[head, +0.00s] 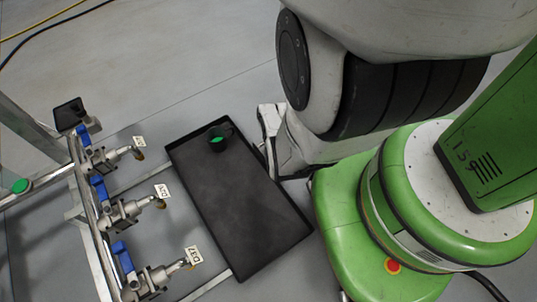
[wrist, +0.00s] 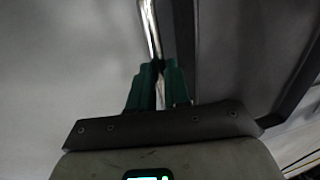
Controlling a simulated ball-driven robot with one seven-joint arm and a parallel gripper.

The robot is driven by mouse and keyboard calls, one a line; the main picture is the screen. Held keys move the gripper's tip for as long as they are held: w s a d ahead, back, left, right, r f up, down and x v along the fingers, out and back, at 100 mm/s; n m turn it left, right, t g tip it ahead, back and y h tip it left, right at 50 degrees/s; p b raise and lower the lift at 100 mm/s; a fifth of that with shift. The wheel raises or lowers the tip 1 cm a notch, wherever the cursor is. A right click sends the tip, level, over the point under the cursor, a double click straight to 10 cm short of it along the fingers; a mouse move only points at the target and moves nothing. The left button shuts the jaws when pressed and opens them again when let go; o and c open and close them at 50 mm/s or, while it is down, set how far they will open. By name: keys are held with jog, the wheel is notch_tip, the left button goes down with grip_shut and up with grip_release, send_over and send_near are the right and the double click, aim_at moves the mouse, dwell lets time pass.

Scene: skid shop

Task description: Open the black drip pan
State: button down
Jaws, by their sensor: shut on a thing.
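The black drip pan (head: 240,205) is a shallow rectangular tray on the floor in the middle of the head view. My gripper (wrist: 160,82) has green fingertips, closed around a thin shiny metal bar (wrist: 150,30), which looks like a handle of the pan. In the head view my gripper is at the pan's upper right edge, mostly hidden by my arm. A dark panel, seemingly the pan, shows right of the fingers in the wrist view.
A small black cup (head: 229,131) with green inside sits at the pan's far end. Left of the pan, a metal frame (head: 93,225) carries several valves with blue handles and white tags. Grey floor (head: 190,55) is clear behind.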

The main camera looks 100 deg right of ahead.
jog(key=shift+s+d, duration=0.2)
jog(key=shift+s, duration=0.2)
jog(key=c, duration=1.1)
grip_release()
notch_tip(320, 180, up, 11)
jog(key=s+p, duration=0.1)
jog(key=p, duration=0.5)
jog(key=shift+s+d+f+p, duration=0.2)
jog(key=shift+s+d+p, duration=0.1)
jog(key=shift+s+d, duration=0.1)
